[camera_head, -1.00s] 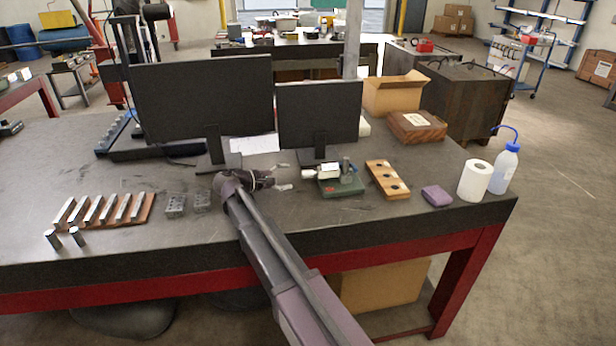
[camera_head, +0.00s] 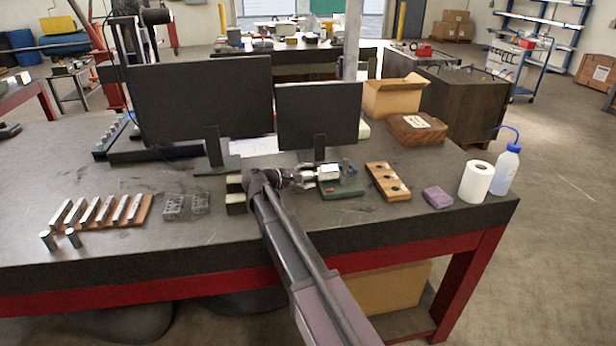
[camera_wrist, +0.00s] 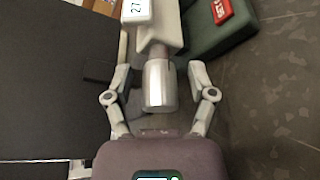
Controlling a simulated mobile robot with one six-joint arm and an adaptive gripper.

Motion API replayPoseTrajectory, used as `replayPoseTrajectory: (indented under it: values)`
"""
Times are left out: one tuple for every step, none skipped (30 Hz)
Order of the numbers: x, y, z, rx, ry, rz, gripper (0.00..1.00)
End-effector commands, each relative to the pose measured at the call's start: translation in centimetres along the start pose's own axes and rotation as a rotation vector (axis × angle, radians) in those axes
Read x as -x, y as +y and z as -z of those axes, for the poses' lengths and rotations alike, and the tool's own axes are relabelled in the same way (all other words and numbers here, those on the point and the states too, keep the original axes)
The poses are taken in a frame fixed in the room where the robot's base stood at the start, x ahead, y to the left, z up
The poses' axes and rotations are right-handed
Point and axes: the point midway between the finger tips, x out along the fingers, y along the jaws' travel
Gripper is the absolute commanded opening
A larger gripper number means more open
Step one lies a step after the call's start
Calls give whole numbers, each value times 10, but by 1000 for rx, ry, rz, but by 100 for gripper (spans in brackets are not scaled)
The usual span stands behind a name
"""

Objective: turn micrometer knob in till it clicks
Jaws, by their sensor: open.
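The micrometer (camera_head: 328,173) has a pale body and lies in a green stand (camera_head: 343,191) on the bench. My gripper (camera_wrist: 161,75) is open, with one finger on each side of the knob. A gap shows between the knob and each finger. My gripper also shows in the head view (camera_head: 304,177), at the left end of the micrometer. The green stand also shows in the wrist view (camera_wrist: 208,30).
Two dark monitors (camera_head: 203,100) stand behind the micrometer; a dark panel (camera_wrist: 50,80) fills the wrist view's left. A wooden block with holes (camera_head: 388,182), a purple block (camera_head: 438,197), a paper roll (camera_head: 474,181) and a bottle (camera_head: 505,170) stand to the right. Metal blocks (camera_head: 173,206) lie left.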

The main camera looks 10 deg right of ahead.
Motion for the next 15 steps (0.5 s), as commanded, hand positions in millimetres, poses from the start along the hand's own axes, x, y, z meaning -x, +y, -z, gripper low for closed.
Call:
replayPoseTrajectory:
  values:
    - [0, 0, 0, 0, 0, 0, 72]
    - [0, 0, 0, 0, 0, 0, 69]
    - [0, 0, 0, 0, 0, 0, 57]
    - [0, 0, 0, 0, 0, 0, 48]
    - [0, 0, 0, 0, 0, 0, 39]
    - [1, 0, 0, 0, 0, 0, 27]
    - [1, 0, 0, 0, 0, 0, 18]
    - [1, 0, 0, 0, 0, 0, 10]
    - [1, 0, 0, 0, 0, 0, 0]
    - [1, 0, 0, 0, 0, 0, 0]
    - [1, 0, 0, 0, 0, 0, 0]
    - [1, 0, 0, 0, 0, 0, 0]
    - [1, 0, 0, 0, 0, 0, 0]
    - [1, 0, 0, -1, 0, -1, 0]
    - [1, 0, 0, -4, 0, -2, 0]
